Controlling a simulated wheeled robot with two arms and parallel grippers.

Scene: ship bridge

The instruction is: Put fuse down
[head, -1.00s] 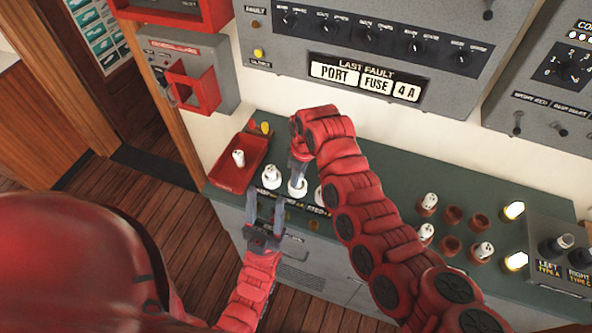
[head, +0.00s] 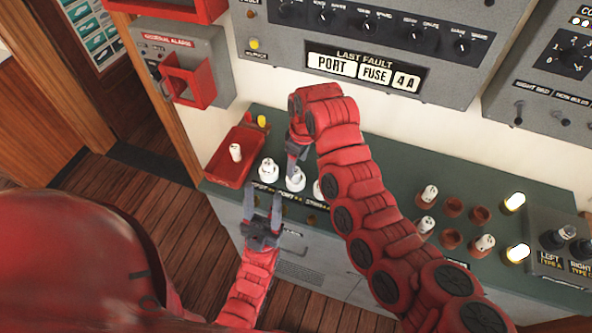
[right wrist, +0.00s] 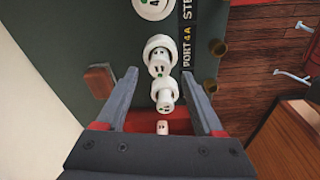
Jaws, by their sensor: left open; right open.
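A red tray (head: 217,170) at the left end of the green console top holds one white fuse (head: 235,152). My left gripper (head: 263,190) is open and empty at the console's front edge.
More fuses in red-brown sockets (head: 427,194), empty sockets (head: 453,207) and lit lamps (head: 515,201) stand on the console's right part. A red alarm box (head: 188,80) juts from the wall at left. A panel (head: 365,72) above reads "PORT FUSE 4A".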

